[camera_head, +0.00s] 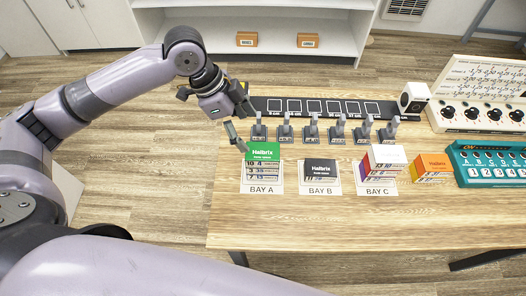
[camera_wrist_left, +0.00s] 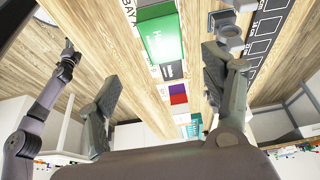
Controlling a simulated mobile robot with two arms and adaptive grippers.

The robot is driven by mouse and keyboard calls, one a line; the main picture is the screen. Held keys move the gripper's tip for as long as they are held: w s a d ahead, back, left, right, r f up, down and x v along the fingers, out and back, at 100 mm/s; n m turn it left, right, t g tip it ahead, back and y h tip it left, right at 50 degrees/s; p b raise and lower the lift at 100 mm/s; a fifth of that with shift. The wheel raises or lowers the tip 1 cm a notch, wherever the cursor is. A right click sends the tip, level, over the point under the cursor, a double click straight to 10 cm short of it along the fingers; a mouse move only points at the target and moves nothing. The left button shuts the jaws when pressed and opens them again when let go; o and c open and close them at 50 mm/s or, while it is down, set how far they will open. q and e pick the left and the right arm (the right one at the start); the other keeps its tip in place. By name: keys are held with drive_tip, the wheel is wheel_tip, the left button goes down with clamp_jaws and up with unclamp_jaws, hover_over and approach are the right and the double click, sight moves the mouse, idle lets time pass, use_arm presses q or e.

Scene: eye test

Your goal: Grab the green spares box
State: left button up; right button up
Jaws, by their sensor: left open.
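The green spares box (camera_head: 265,151), with a white "Hallrix" label, sits on the BAY A card at the table's left end. It also shows in the left wrist view (camera_wrist_left: 162,36), at the top, beyond and between the finger lines.
A dark box (camera_head: 320,170) stands on BAY B, a red-and-white stack (camera_head: 383,160) on BAY C, and an orange box (camera_head: 432,165) farther right. Several grey levers (camera_head: 311,130) stand close behind the bays. A teal device (camera_head: 490,165) is at right. The table front (camera_head: 330,225) is clear.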

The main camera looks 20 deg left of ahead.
sight(262, 151)
use_arm(q)
drive_tip(key=x, duration=0.6)
drive_tip(key=shift+w+d+f, duration=0.1)
drive_tip(key=shift+d+f, duration=0.05)
drive_tip(key=shift+f, duration=0.1)
drive_tip(key=shift+p+x, duration=0.8)
drive_tip(key=shift+x, duration=1.9)
drive_tip(key=shift+w, duration=0.1)
use_arm(e)
drive_tip(key=shift+w+d+r, duration=0.15)
drive_tip(key=shift+d+r, duration=0.05)
drive_tip(key=shift+r, duration=0.25)
drive_tip(key=shift+w+d+r, duration=0.1)
drive_tip(key=shift+d+r, duration=0.05)
drive_tip(key=shift+r, duration=0.3)
use_arm(q)
drive_tip(key=shift+c, duration=0.3)
drive_tip(key=c, duration=1.2)
use_arm(e)
drive_tip(key=shift+a, duration=0.15)
